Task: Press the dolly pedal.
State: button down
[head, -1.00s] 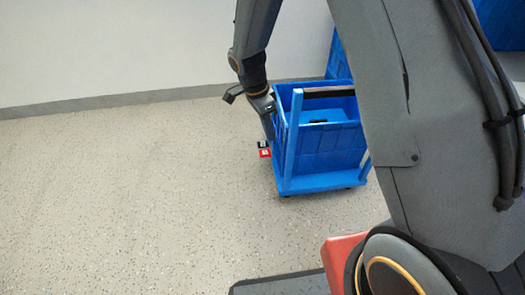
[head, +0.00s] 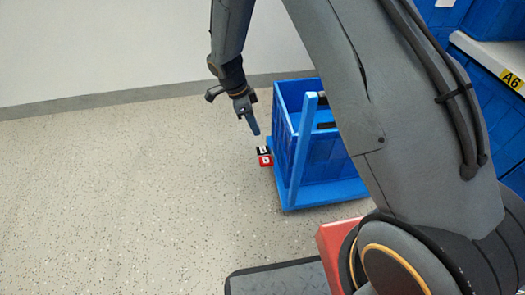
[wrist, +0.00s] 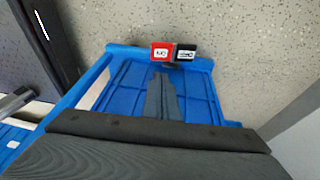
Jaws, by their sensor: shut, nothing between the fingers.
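The blue dolly (head: 325,194) stands on the floor and carries a blue crate (head: 322,158). Two small pedals, a red one (head: 265,161) and a black one (head: 263,150), stick out from its left edge. In the wrist view the red pedal (wrist: 162,51) and the black pedal (wrist: 185,52) sit side by side at the far edge of the blue dolly (wrist: 200,96). My gripper (head: 254,131) is shut and empty, pointing down, and appears above the pedals with a gap. In the wrist view its dark fingers (wrist: 161,78) end just short of the red pedal.
A blue upright post (head: 302,150) rises at the dolly's near corner. A shelf (head: 500,60) labelled A6 with blue bins stands at the right. A grey wall is behind. The speckled floor (head: 120,190) left of the dolly is clear.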

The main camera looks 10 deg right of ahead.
jog(key=shift+f, duration=0.1)
jog(key=b, duration=0.5)
send_over(264, 164)
jog(key=w, duration=0.2)
notch_tip(264, 164, down, 12)
jog(key=shift+r, duration=0.1)
jog(key=shift+s+f+b, duration=0.25)
jog(key=shift+f+b, duration=0.05)
jog(key=shift+f, duration=0.4)
jog(key=shift+s+f+p, duration=0.3)
jog(key=shift+s+p, duration=0.15)
jog(key=shift+p, duration=0.15)
jog(key=shift+s+f+p, duration=0.35)
jog(key=shift+s+p, duration=0.05)
jog(key=shift+s+f+p, duration=0.25)
jog(key=shift+f+p, duration=0.1)
jog(key=shift+f, duration=0.15)
jog(key=shift+s+f, duration=0.1)
jog(key=shift+f, duration=0.1)
jog(key=shift+r, duration=0.1)
